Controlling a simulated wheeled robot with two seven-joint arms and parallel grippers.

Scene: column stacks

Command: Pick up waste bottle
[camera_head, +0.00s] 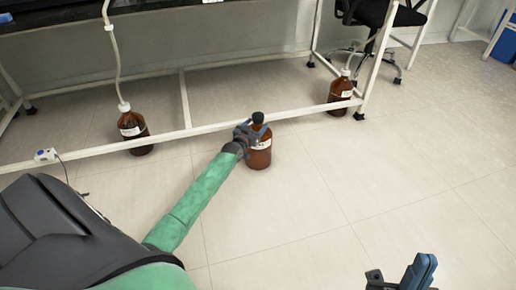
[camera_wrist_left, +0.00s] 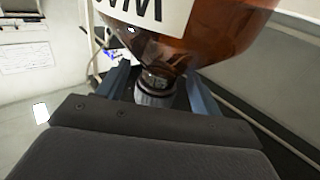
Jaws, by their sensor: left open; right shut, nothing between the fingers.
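A brown bottle (camera_head: 259,158) with a white label and a dark cap stands upright on the floor, just in front of the bench's lower rail. My left gripper (camera_head: 250,132) is at its neck, partly hiding its left side. In the left wrist view the bottle (camera_wrist_left: 215,38) appears upside down, its cap (camera_wrist_left: 156,92) between the two open fingers (camera_wrist_left: 160,90). The fingers stand either side of the cap and neck; whether they touch is unclear. My right gripper (camera_head: 405,275) is shut and empty at the bottom right, far from the bottle.
Two more brown bottles with tubes stand on the floor, one at left (camera_head: 136,133) and one at right (camera_head: 340,93). The white bench frame (camera_head: 185,133) runs behind the middle bottle. A black office chair (camera_head: 380,14) stands at back right. The floor at right is clear.

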